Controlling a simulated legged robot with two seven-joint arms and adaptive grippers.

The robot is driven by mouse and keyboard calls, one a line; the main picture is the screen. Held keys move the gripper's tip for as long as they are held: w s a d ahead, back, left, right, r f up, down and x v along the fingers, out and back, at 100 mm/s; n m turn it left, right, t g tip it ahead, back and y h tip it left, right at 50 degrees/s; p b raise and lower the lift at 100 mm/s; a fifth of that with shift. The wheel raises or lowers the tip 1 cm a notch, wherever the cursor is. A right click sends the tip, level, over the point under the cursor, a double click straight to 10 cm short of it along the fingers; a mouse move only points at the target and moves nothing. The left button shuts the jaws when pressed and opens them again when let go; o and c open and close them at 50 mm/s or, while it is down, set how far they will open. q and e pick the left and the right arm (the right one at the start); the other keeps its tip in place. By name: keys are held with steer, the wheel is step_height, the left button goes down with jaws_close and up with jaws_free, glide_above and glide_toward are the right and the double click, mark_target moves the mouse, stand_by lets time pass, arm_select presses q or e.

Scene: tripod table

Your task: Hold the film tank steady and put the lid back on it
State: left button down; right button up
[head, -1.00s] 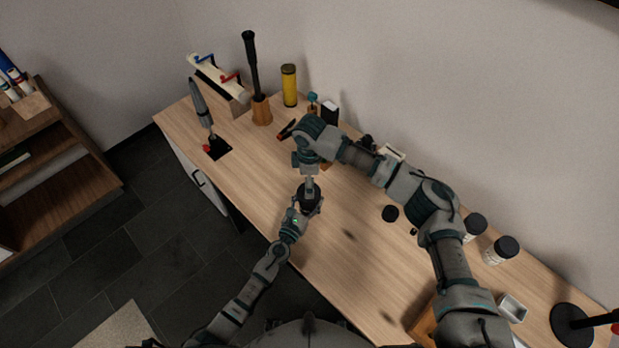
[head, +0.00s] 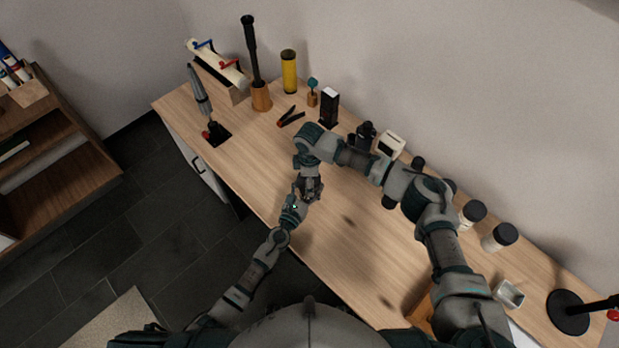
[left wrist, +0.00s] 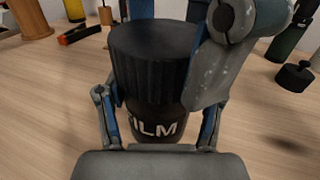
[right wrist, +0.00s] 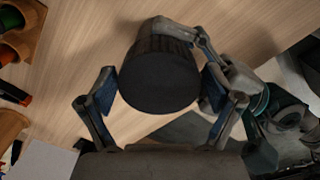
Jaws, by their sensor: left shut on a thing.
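The black film tank (left wrist: 152,130), with white lettering partly hidden, stands upright between the fingers of my left gripper (left wrist: 158,130), which is shut on it. The ribbed black lid (left wrist: 150,65) is on top of the tank; I cannot tell whether it is fully seated. In the right wrist view the lid's round top (right wrist: 160,80) lies between the fingertips of my right gripper (right wrist: 160,92), which look open with narrow gaps beside it. In the head view my left gripper (head: 308,188) is near the table's front edge, and my right arm reaches over and mostly hides the tank.
On the wooden table (head: 350,255) stand a yellow cylinder (head: 289,70), a black-handled tool in a wooden base (head: 261,95), and a black box (head: 329,107). White bottles with black caps (head: 499,237) are at right.

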steer(key=c, duration=0.8)
steer(key=shift+m, duration=0.8)
steer(key=o, duration=1.2)
steer(key=shift+o, duration=0.2)
steer(key=shift+r, duration=0.1)
step_height(320, 180, up, 12)
steer(key=shift+a, duration=0.1)
